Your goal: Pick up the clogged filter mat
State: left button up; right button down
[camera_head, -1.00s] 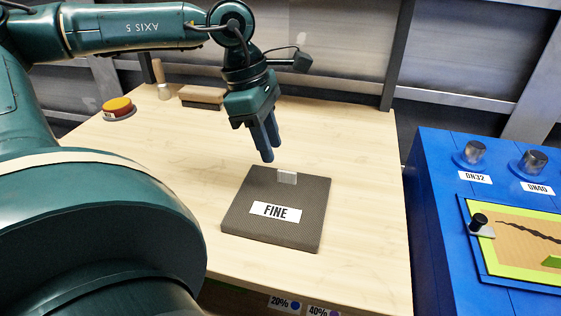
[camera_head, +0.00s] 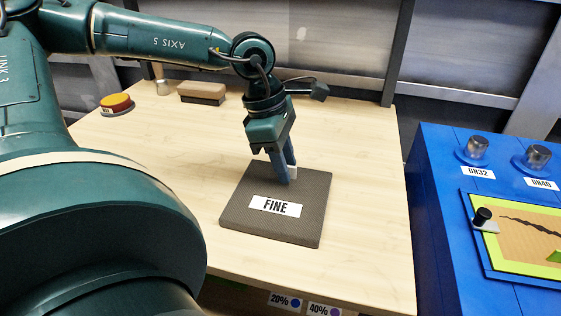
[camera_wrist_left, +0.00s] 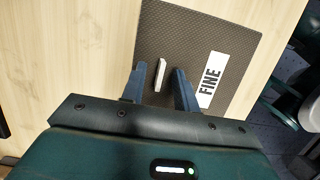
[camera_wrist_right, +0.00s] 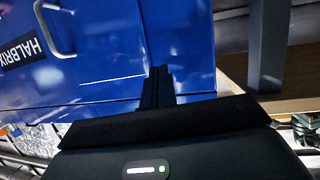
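The filter mat (camera_head: 250,222) is a flat dark grey square with a "FINE" label and a small white upright tab. It lies on the wooden bench. In the left wrist view the mat (camera_wrist_left: 195,30) shows its white tab (camera_wrist_left: 160,75) between my left fingers, with gaps on both sides. My left gripper (camera_head: 284,180) is open and points down at the mat's far part; it also shows in the left wrist view (camera_wrist_left: 160,88). In the head view its fingers partly hide the tab. My right gripper (camera_wrist_right: 157,72) is shut, with nothing visible between its fingers, before a blue cabinet.
The wooden bench top (camera_head: 150,160) is clear around the mat. A red-yellow button (camera_head: 116,103) and a brown block-shaped brush (camera_head: 202,92) are at the back left. A blue cabinet (camera_head: 432,190) with knobs stands right of the bench.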

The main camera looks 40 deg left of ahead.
pick_arm(q)
jog(key=c, duration=0.6)
grip_shut()
